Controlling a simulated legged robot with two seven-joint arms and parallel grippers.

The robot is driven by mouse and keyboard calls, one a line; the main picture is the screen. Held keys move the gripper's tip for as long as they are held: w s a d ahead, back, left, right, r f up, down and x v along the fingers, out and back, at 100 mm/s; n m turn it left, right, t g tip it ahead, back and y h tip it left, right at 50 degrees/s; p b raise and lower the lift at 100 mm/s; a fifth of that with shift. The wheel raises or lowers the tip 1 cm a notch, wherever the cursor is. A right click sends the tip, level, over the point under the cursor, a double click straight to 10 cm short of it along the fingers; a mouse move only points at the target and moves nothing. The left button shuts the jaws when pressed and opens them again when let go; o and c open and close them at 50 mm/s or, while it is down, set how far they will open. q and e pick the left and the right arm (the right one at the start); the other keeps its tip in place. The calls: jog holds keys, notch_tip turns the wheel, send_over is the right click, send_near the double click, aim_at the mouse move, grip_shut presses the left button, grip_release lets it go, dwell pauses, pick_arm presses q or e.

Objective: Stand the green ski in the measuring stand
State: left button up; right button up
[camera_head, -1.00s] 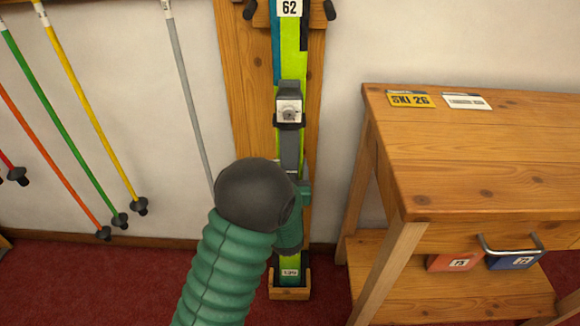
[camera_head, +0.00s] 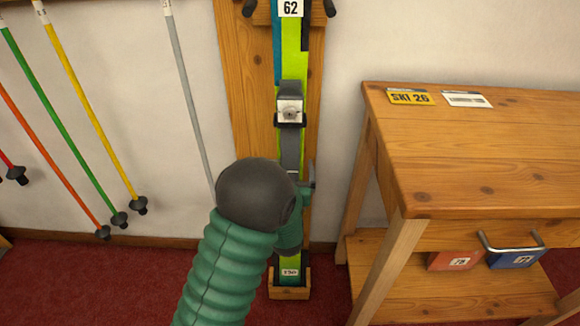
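The green ski (camera_head: 291,66) stands upright along the wooden measuring stand (camera_head: 241,90). Its tail end sits in the small wooden foot box (camera_head: 290,294) on the floor, and a label with 62 shows near the top. A grey binding is mounted on its middle. My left gripper (camera_head: 303,183) is at the ski below the binding, largely hidden behind my dark wrist. One grey finger shows out to the right of the ski's edge, and the gripper looks open around it. My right gripper is not in view.
A wooden bench (camera_head: 480,150) stands at the right, with a yellow SKI 26 card (camera_head: 410,98) and a white card (camera_head: 466,100) on top. A red box (camera_head: 454,260) and a blue box (camera_head: 515,258) are under it. Several ski poles (camera_head: 66,135) lean on the wall at left.

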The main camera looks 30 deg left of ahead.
pick_arm(q)
jog(key=shift+r, duration=0.1)
dwell(0.3)
jog(key=shift+s+d, duration=0.2)
jog(key=shift+s, duration=0.1)
jog(key=p+v, duration=0.9)
jog(key=v, duration=0.3)
dwell(2.3)
jog(key=shift+s+d, duration=0.15)
